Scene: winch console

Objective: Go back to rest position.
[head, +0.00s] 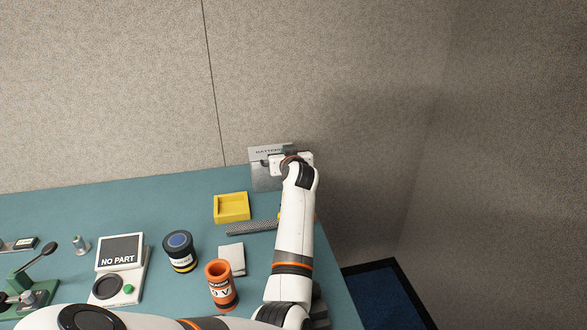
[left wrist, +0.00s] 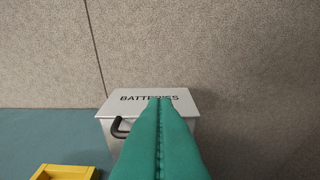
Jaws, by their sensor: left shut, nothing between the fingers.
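My left arm reaches up from the bottom of the head view across the right end of the bench. Its gripper (head: 290,153) is in front of a grey box labelled BATTERIES (head: 264,178) and partly hides it. In the left wrist view the teal fingers (left wrist: 160,101) are pressed together with nothing between them. They cover part of the box's label and front; the box's lid (left wrist: 195,104) and a dark handle (left wrist: 119,127) show around them. I cannot tell whether the fingers touch the box. My right gripper is in neither view.
On the teal bench (head: 130,205) are a yellow tray (head: 231,217), a dark jar (head: 179,262), an orange cylinder (head: 221,294), a grey pad (head: 232,265), a NO PART display (head: 120,252) and a green lever device (head: 35,282). A wall stands close behind.

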